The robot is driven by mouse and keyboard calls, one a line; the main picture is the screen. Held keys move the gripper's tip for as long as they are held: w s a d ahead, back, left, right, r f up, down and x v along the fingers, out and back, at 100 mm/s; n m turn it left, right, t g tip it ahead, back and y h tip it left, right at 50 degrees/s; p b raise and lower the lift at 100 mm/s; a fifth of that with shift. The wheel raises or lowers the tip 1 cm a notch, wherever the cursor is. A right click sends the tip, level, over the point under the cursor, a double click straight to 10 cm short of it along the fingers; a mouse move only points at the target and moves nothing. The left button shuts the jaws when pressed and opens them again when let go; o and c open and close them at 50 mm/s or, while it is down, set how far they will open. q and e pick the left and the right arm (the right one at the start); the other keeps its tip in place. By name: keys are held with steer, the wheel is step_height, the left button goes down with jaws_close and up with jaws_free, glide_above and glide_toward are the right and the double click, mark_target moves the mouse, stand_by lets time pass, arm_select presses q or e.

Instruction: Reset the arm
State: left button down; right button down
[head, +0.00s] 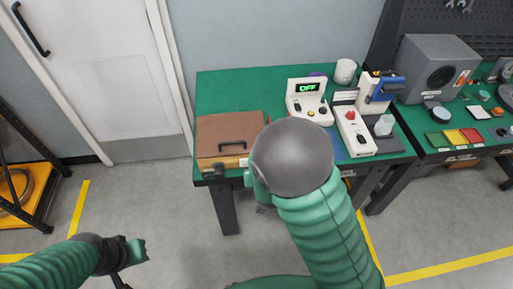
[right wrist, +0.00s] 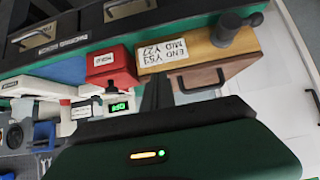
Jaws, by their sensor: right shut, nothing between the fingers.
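My right arm reaches up from the lower right of the head view, its dark round joint in front of the green table's (head: 235,88) near edge. My right gripper lies mostly hidden behind that joint. In the right wrist view its dark fingers (right wrist: 157,93) are together with nothing between them, near the labelled wooden case (right wrist: 205,52); contact cannot be told. My left arm comes in from the lower left, and its gripper (head: 130,264) hangs over the floor, clear of the table. Its finger opening is not clear.
The brown-lidded case (head: 228,130) sits at the table's left end. A white device with an "OFF" display (head: 308,88), a white unit with a red button (head: 354,128) and a blue-grey press (head: 384,86) stand farther right. A red box (right wrist: 110,66) sits beside the case.

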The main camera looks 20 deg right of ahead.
arm_select(q)
steer(key=shift+w+d+f, duration=0.15)
steer(key=shift+d+f, duration=0.05)
steer(key=shift+d, duration=0.05)
arm_select(e)
steer(key=s+r+n+g+y, duration=0.2)
steer(key=s+g, duration=0.5)
steer(key=s, duration=1)
steer(key=shift+a+r+n+y, duration=0.25)
steer(key=shift+r+n, duration=0.25)
steer(key=shift+r, duration=0.25)
steer(key=c, duration=2.2)
jaws_free()
